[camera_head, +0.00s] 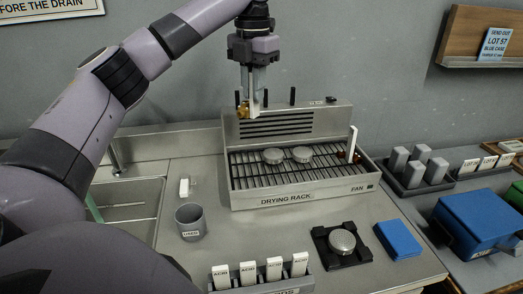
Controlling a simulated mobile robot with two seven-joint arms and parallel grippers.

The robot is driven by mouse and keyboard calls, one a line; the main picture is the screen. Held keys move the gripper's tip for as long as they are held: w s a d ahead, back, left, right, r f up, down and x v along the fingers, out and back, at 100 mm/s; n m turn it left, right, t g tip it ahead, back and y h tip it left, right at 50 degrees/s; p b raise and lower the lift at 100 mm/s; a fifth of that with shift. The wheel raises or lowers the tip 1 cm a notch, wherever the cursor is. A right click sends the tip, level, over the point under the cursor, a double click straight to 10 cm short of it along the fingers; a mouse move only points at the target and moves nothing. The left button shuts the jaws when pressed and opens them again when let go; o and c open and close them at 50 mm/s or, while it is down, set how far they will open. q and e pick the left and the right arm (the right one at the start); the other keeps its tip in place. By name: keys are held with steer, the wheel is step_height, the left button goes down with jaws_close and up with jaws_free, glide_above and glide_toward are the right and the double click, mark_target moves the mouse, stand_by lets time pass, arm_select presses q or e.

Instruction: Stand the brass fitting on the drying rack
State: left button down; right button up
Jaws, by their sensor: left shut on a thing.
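My left gripper (251,112) reaches in from the left and points down, above the back left of the drying rack. It is shut on the brass fitting (243,113), a small golden piece that the fingers partly hide. The drying rack (290,192) is a metal box with a dark slatted bed, a slotted back panel and dark upright pegs at the back. Two round silver discs (273,156) lie on the slats. The fitting appears level with the top of the back panel; I cannot tell whether it touches. My right gripper is not in view.
A grey cup (190,222), a rack of white labelled strips (248,276), a silver round piece on a black stand (342,241) and a blue pad (398,239) stand in front. A sink (130,205) is at left, a blue case (482,222) at right.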

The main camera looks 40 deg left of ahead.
mark_target(254, 117)
arm_select(q)
step_height(254, 117, down, 16)
stand_by(0.6)
steer(key=c, duration=1.5)
jaws_free()
steer(key=shift+f, duration=0.15)
steer(key=o, duration=0.4)
step_height(254, 117, up, 12)
steer(key=shift+r, duration=0.15)
